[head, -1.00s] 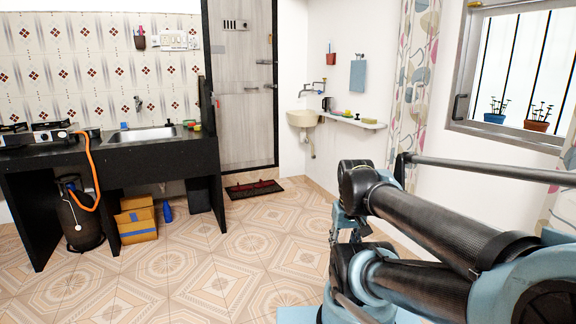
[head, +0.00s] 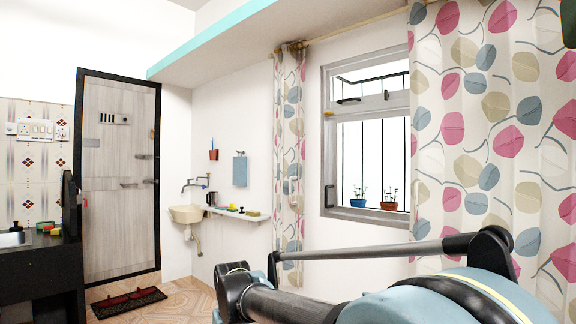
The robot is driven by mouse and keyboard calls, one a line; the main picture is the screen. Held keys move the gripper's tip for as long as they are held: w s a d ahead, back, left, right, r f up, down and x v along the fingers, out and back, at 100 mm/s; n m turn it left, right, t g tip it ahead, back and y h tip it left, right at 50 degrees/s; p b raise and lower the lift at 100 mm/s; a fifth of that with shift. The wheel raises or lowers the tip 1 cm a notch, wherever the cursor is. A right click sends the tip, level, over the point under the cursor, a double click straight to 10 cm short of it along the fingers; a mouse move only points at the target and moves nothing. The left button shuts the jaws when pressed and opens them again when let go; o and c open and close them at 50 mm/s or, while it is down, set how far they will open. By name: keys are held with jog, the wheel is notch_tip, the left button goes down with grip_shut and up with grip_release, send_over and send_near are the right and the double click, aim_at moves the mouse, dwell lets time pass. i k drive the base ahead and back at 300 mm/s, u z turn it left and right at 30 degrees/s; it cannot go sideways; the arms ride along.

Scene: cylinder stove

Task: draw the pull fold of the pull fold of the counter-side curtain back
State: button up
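Two leaf-patterned curtains in pink, grey-blue and beige hang from a rod beside the window. The narrow curtain (head: 290,130), on the counter side, hangs left of the window in gathered vertical folds; its lower end runs down behind my arm. The wide curtain (head: 490,130) hangs right of the window, nearer to me, spread broadly. I cannot single out a separate pull fold on either. My arm crosses the bottom right, in front of the curtains' lower parts. My gripper is not visible, so its state and any contact with cloth cannot be seen.
The barred window (head: 368,140) has an open frame and two potted plants on its sill. A wash basin (head: 187,214) and a small shelf (head: 232,213) are on the wall left of the narrow curtain. A dark counter (head: 40,270) and door (head: 118,175) stand farther left.

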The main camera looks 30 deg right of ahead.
aim_at(431, 190)
jog(key=z, duration=2)
